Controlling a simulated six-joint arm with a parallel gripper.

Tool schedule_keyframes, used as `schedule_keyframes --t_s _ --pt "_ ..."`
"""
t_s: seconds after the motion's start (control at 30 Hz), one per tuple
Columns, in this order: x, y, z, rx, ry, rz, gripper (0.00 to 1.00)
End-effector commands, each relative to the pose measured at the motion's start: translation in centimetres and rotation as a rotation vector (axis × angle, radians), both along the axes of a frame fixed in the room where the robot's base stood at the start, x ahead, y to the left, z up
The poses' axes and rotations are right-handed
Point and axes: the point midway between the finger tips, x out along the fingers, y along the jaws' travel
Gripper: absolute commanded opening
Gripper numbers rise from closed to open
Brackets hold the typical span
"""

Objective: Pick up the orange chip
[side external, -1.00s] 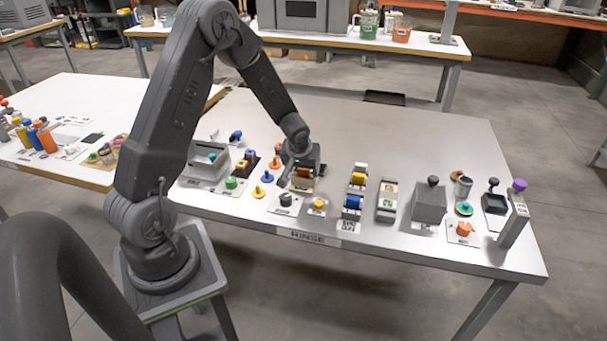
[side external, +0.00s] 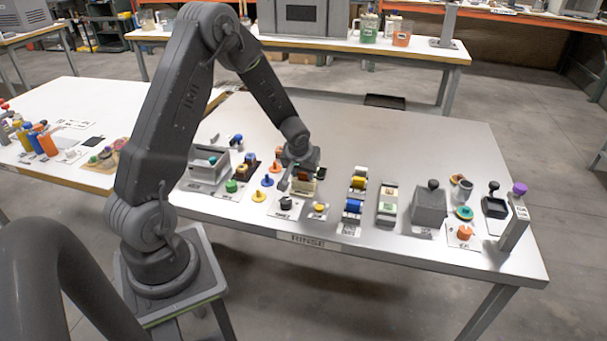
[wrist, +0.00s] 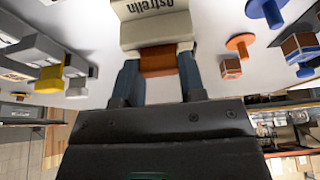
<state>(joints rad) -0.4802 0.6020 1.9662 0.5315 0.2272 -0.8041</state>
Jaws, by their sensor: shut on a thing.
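The orange chip (wrist: 157,61) shows in the wrist view as a small orange-brown block against a cream holder (wrist: 157,30) with dark lettering. My gripper (wrist: 158,68) has its two blue-grey fingers on either side of the chip, shut on it. In the side view my gripper (side external: 299,165) is low over the table at the cream holder (side external: 303,188). The chip shows there only as a small brown-orange patch, partly covered by my gripper. I cannot tell whether it is clear of the holder.
Orange and blue pegs (wrist: 240,42) stand close on one side in the wrist view, with a yellow knob (wrist: 48,80) on the other. In the side view a rack of coloured rolls (side external: 355,192) stands to the right.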

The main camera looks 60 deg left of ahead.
Motion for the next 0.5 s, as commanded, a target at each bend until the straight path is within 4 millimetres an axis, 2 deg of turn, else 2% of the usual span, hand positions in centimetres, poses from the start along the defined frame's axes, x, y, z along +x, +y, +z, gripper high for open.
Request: schedule_keyframes --t_s 0.17,0.37,0.5 --pt "0.0 0.0 1.2 0.002 -0.003 0.002 0.12" --pt "0.0 0.0 4.3 0.003 -0.004 0.002 0.12" --pt "-2.6 1.8 5.8 0.001 -0.002 0.009 0.12"
